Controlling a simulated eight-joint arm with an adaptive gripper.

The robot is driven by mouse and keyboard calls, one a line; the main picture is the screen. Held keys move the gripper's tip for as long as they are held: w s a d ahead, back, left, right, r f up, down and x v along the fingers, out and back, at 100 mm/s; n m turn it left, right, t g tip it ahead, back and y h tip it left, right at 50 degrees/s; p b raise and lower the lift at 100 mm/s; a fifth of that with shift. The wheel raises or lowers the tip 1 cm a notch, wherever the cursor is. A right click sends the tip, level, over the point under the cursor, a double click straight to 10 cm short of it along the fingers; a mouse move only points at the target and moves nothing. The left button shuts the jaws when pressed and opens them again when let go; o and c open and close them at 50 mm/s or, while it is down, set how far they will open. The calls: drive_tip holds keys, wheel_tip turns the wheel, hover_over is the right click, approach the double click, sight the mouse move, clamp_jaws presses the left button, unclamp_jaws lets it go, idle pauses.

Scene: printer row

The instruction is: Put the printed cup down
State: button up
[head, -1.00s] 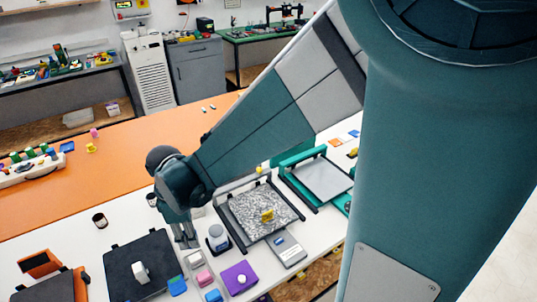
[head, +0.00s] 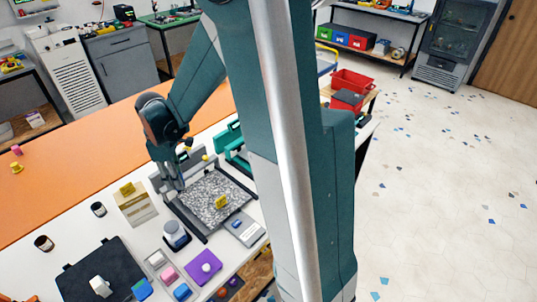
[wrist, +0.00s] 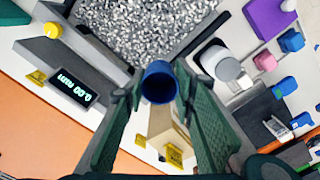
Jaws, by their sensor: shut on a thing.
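My gripper (wrist: 159,88) is shut on a blue cup (wrist: 160,84), seen from above between the two fingers in the wrist view. In the head view my gripper (head: 173,184) points down beside the near-left edge of a printer with a speckled bed (head: 203,190). The cup cannot be made out there. In the wrist view the speckled bed (wrist: 150,25) lies beyond the cup, and a beige box (wrist: 165,125) shows below it, partly hidden by the fingers. I cannot tell the cup's height above the surface.
A yellow piece (head: 221,202) is on the speckled bed. The beige box (head: 137,207) stands left of my gripper. Two dark cups (head: 98,209) (head: 44,243) stand left on the white table.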

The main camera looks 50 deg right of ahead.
drive_tip(key=s+d+m+p, duration=0.1)
drive_tip(key=d+m, duration=0.3)
drive_tip(key=d, duration=2)
drive_tip(key=s+d+m+p, duration=0.1)
drive_tip(key=d+m, duration=0.3)
drive_tip(key=d, duration=2.1)
drive_tip(key=shift+s+d+r+m, duration=0.15)
drive_tip(key=shift+s+m, duration=0.25)
drive_tip(key=shift+s, duration=0.35)
drive_tip(key=shift+f, duration=3.1)
drive_tip(key=shift+f, duration=0.1)
drive_tip(key=shift+f, duration=1.8)
drive_tip(key=shift+f+b, duration=0.1)
drive_tip(key=shift+b, duration=0.2)
